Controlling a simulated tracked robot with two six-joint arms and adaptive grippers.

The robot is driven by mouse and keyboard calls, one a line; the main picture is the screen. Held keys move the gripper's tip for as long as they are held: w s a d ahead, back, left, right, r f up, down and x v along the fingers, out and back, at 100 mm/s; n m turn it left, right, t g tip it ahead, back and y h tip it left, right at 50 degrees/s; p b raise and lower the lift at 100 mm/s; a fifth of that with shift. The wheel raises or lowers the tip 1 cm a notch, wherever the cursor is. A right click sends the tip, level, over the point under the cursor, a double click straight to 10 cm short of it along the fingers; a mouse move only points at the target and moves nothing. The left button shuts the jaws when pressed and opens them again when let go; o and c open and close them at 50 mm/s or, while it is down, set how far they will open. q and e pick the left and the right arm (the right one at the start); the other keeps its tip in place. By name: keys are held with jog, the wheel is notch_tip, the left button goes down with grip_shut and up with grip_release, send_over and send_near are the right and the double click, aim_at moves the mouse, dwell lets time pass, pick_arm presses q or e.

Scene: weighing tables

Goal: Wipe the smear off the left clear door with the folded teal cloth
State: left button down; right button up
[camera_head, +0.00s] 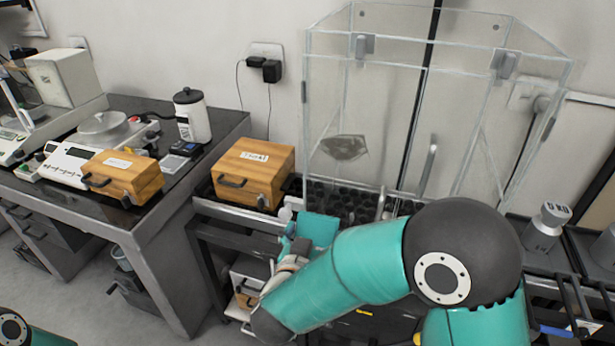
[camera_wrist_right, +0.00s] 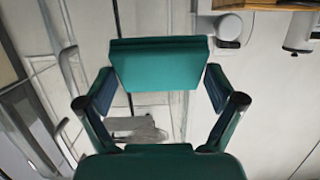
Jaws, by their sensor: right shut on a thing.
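The folded teal cloth (camera_head: 318,228) is in my right gripper (camera_head: 300,245), in front of the clear enclosure's lower left. In the right wrist view the cloth (camera_wrist_right: 160,65) sits between the two fingers of the gripper (camera_wrist_right: 160,80). The left clear door (camera_head: 330,100) is the enclosure's left front panel, with a grey handle block at its top. A dark grey smear (camera_head: 343,147) is on its lower part, above and right of the cloth, and apart from it. A greyish patch in the wrist view may be the same smear. My left gripper is out of view.
A wooden box (camera_head: 253,175) stands just left of the enclosure. A left table (camera_head: 140,225) holds a balance (camera_head: 75,165), another wooden box (camera_head: 122,178) and a white bottle (camera_head: 191,115). A metal weight (camera_head: 545,225) stands at right. My right arm hides much of the lower front.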

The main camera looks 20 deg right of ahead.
notch_tip(320, 180, up, 9)
jog(key=a+m+t+h, duration=0.1)
jog(key=t+h, duration=0.1)
jog(key=h, duration=0.1)
jog(key=t+h, duration=0.1)
jog(key=t, duration=0.2)
send_near(337, 142)
jog(key=a+r, duration=0.2)
jog(key=a, duration=0.2)
jog(key=shift+n, duration=0.3)
jog(key=shift+w+d+p, duration=0.25)
jog(key=shift+w+d, duration=0.3)
jog(key=shift+w, duration=0.3)
jog(key=shift+w+d+p, duration=0.3)
jog(key=shift+w+d, duration=0.25)
jog(key=shift+w, duration=0.35)
jog(key=shift+w+d+p, duration=0.25)
jog(key=shift+w+d, duration=0.3)
jog(key=shift+w, duration=0.4)
jog(key=shift+w+d, duration=0.6)
jog(key=shift+w, duration=0.25)
jog(key=shift+s+d+f+b, duration=0.15)
jog(key=shift+s+d+b, duration=0.45)
jog(key=shift+d+b, duration=0.15)
jog(key=shift+s+d, duration=0.45)
jog(key=shift+d, duration=0.2)
